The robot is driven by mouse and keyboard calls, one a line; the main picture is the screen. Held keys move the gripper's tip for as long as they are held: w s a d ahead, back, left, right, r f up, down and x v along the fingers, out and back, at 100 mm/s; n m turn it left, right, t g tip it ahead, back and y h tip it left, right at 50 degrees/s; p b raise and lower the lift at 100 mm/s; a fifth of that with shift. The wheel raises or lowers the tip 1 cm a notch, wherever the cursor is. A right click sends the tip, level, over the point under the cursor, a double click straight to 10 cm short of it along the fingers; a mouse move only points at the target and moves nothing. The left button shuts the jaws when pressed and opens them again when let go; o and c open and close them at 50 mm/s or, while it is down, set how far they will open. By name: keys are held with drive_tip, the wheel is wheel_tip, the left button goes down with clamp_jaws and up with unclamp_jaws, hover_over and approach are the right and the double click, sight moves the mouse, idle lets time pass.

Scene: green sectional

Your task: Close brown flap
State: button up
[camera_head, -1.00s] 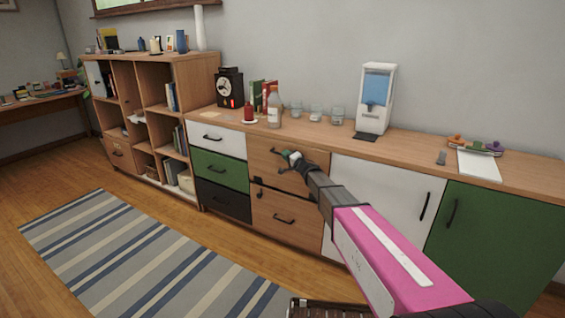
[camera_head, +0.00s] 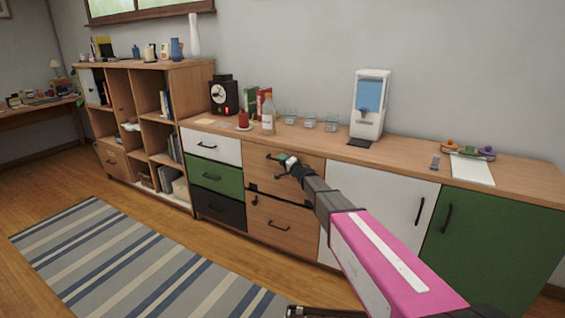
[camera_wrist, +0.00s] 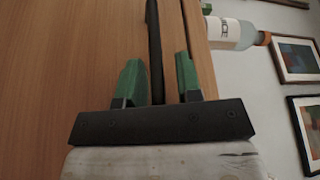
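The brown front (camera_head: 262,170) of the sideboard's upper middle section has a dark handle (camera_head: 273,157) near its top. A dark gap shows along its lower edge, above a second brown front (camera_head: 280,228). My gripper (camera_head: 287,161) is at the upper brown front, just right of the handle. In the wrist view, its green fingers (camera_wrist: 159,80) stand apart, one on each side of a dark strip along the wood. I cannot tell if this strip is the handle or a gap, or whether the fingers touch the wood. Nothing is clearly gripped.
A bottle (camera_head: 268,115), several glasses (camera_head: 310,120) and a dispenser (camera_head: 369,105) stand on the sideboard top (camera_head: 405,157). White (camera_head: 375,205) and green (camera_head: 490,245) doors are to the right. An open shelf (camera_head: 150,95) stands left. A striped rug (camera_head: 140,260) covers open floor.

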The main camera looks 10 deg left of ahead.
drive_tip(key=shift+d+f, duration=0.1)
drive_tip(key=shift+f, duration=0.05)
drive_tip(key=v, duration=1)
drive_tip(key=shift+s+d, duration=0.15)
drive_tip(key=shift+s, duration=0.1)
